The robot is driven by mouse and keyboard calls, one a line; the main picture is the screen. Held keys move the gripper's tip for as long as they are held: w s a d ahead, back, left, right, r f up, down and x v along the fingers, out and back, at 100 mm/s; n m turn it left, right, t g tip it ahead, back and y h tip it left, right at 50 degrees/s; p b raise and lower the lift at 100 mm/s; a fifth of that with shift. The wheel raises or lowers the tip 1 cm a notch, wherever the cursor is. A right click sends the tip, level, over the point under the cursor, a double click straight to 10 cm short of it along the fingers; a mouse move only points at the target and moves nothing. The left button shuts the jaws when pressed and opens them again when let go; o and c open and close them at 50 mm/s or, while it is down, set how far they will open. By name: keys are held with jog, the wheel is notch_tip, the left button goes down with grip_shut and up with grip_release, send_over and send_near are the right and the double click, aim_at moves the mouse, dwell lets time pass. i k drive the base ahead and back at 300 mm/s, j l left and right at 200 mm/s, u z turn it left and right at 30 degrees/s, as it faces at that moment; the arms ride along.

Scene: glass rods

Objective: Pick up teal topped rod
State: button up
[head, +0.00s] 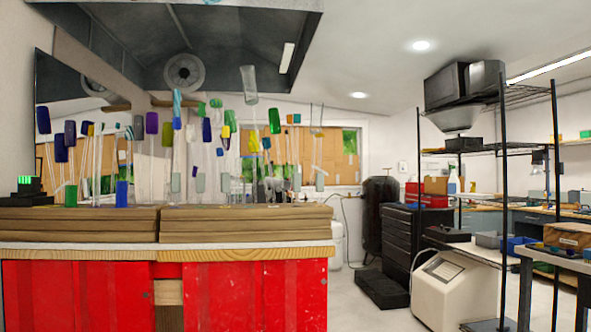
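Many thin clear rods with coloured tops stand upright in a crowd above the stacked boards on the red bench. One rod top (177,104) looks light blue or teal with pale streaks, close to a purple-topped one (151,123). I cannot tell for sure which of these is the teal topped rod. Other rods and the mirror behind them make the stems hard to separate. My gripper is not in view.
The rods stand at the stacked brown boards (245,224) on the red bench (255,295). A clear grey-topped rod (249,85) rises highest. A dark hood (180,40) hangs above. Wire shelving (503,150) and a white machine (452,290) stand right. Floor between is open.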

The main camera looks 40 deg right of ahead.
aim_at(297, 117)
jog(key=i+l+z, duration=0.15)
jog(key=i+z, duration=1)
jog(key=i, duration=0.1)
